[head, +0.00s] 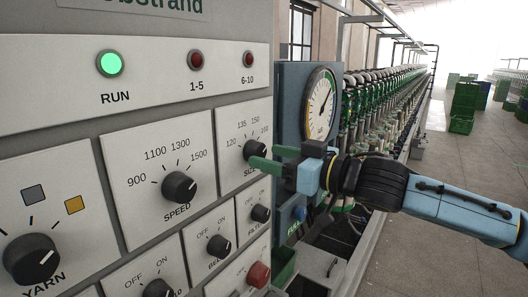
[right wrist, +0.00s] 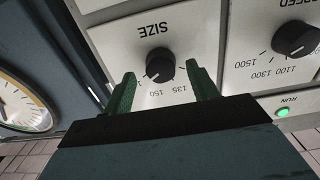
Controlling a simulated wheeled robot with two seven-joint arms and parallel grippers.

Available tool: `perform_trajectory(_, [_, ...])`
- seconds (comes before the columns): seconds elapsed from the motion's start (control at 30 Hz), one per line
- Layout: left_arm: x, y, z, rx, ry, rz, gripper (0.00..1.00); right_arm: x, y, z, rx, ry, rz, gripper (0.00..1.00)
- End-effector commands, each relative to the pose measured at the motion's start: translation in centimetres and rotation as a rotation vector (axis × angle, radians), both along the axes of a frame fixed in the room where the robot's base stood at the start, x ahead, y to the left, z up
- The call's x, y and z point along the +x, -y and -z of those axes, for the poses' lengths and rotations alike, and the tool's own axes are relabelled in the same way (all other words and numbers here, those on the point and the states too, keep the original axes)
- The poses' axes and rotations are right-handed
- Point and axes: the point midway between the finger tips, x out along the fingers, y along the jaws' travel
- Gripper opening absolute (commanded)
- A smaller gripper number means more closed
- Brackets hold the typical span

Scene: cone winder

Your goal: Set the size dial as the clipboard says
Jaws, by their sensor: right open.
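The size dial (head: 256,150) is a black round knob on a white panel marked SIZE, with 120, 135, 150 and a partly hidden number around it. It also shows upside down in the right wrist view (right wrist: 160,65), where its white mark points roughly toward the 150 side; the exact setting is hard to read. My right gripper (head: 268,159) is open, its green fingers reaching toward the panel. In the right wrist view the fingertips (right wrist: 161,73) stand on either side of the dial, with gaps. No clipboard is in view. My left gripper is not in view.
The speed dial (head: 179,187) and yarn dial (head: 30,260) are to the left. Small switches (head: 220,246) and a red knob (head: 258,274) are below. A pressure gauge (head: 320,104) is beside the panel. The RUN lamp (head: 110,64) glows green. The aisle floor (head: 450,165) is open.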

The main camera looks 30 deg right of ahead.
Motion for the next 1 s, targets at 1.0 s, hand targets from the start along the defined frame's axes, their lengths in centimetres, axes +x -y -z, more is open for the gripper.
perform_trajectory(1.0, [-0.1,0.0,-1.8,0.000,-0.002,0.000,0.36,2.2,-1.0,0.0,0.001,-0.002,-0.002,0.34])
